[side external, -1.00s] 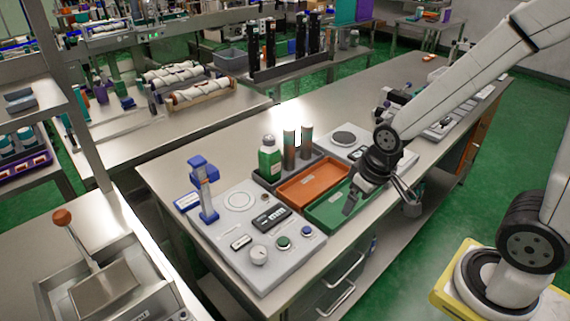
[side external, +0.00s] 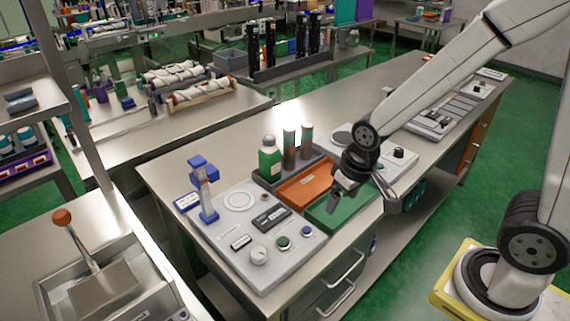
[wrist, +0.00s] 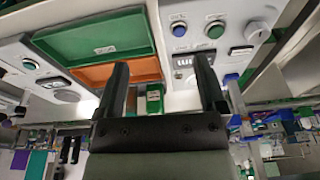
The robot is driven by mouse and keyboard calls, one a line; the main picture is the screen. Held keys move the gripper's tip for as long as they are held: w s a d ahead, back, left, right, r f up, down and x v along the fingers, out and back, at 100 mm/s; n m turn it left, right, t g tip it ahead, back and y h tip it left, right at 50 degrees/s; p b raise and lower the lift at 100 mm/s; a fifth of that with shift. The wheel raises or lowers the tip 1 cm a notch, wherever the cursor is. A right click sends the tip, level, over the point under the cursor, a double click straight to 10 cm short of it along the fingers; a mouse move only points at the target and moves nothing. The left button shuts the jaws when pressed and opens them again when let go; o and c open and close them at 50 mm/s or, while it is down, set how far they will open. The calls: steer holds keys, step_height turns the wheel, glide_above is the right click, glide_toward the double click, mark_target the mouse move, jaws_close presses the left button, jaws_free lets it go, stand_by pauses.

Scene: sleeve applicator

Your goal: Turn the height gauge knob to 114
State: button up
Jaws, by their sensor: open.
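A light grey panel (side external: 236,262) at the near end of the bench carries a pale round knob (side external: 259,256), which also shows at the upper right of the wrist view (wrist: 257,32). A dark digital display (side external: 271,219) sits behind it; its digits are too small to read. A blue upright gauge (side external: 205,190) stands at the panel's far left corner. I cannot read which label belongs to the knob. My gripper (side external: 343,198) is open and empty, above the green tray, to the right of the panel and apart from the knob.
Green (side external: 326,212) and orange (side external: 303,187) trays lie beside the panel, with a green bottle (side external: 270,158) and tubes behind. Green (side external: 283,243) and blue (side external: 307,230) buttons sit close to the knob.

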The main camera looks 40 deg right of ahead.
steer(key=w+a+f+m+g, duration=0.1)
steer(key=w+a, duration=0.5)
steer(key=a, duration=0.3)
steer(key=m+g, duration=0.1)
steer(key=m, duration=0.1)
glide_above(258, 251)
steer(key=shift+f, duration=0.7)
steer(key=shift+f, duration=0.15)
steer(key=shift+f, duration=3.75)
jaws_close()
